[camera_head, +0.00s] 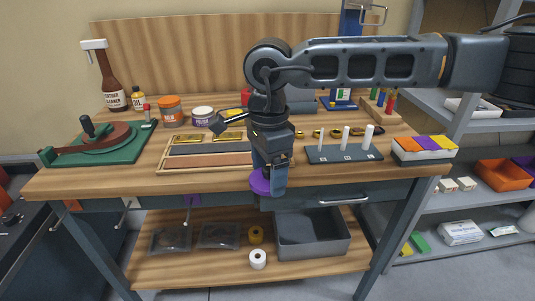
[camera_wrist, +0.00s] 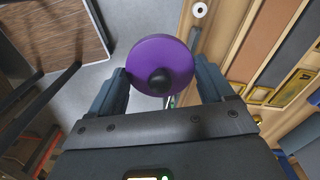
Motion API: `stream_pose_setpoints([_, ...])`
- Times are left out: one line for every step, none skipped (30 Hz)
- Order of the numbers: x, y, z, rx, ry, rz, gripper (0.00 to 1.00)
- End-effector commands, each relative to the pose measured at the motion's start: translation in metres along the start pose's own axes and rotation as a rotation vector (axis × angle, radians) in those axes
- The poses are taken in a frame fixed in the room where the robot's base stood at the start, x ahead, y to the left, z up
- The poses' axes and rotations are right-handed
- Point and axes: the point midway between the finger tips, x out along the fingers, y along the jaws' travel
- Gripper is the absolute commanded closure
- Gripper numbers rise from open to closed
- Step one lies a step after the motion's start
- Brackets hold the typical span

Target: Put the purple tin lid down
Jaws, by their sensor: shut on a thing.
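The purple tin lid (camera_head: 259,184) is a round disc at my gripper's tip, in front of the workbench's front edge in the head view. No tin of matching purple can be made out clearly.
On the workbench (camera_head: 120,185) stand a wooden tray (camera_head: 190,168) of strips, a dark peg board (camera_head: 340,154), a green-based tool (camera_head: 95,145), a polish tin (camera_head: 203,116) and an orange-lidded jar (camera_head: 170,109). A grey bin (camera_head: 312,235) is on the lower shelf. Shelving stands at right.

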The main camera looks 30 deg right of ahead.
Motion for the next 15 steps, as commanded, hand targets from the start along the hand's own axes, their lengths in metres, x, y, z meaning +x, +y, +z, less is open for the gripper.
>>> stream_pose_setpoints([0.011,0.0,-0.001,-0.099,-0.001,0.002,0.48])
stream_pose_setpoints([0.017,0.0,-0.001,-0.163,-0.001,0.002,0.48])
stream_pose_setpoints([0.025,0.0,-0.002,-0.247,0.0,0.003,0.48])
stream_pose_setpoints([0.031,0.0,-0.002,-0.31,0.001,0.002,0.48])
stream_pose_setpoints([0.036,0.0,-0.003,-0.372,0.0,0.002,0.48])
stream_pose_setpoints([0.044,0.0,-0.004,-0.456,0.001,0.003,0.48])
stream_pose_setpoints([0.05,0.001,-0.004,-0.519,0.002,0.003,0.48])
stream_pose_setpoints([0.055,0.001,-0.004,-0.583,0.002,0.002,0.48])
stream_pose_setpoints([0.063,0.001,-0.005,-0.668,0.002,0.002,0.48])
stream_pose_setpoints([0.069,0.002,-0.005,-0.73,0.003,0.003,0.48])
stream_pose_setpoints([0.074,0.002,-0.006,-0.791,0.004,0.003,0.48])
stream_pose_setpoints([0.081,0.002,-0.007,-0.87,0.005,0.002,0.48])
stream_pose_setpoints([0.086,0.003,-0.007,-0.926,0.006,0.003,0.48])
stream_pose_setpoints([0.091,0.004,-0.008,-0.977,0.006,0.004,0.48])
stream_pose_setpoints([0.096,0.004,-0.008,-1.042,0.007,0.003,0.48])
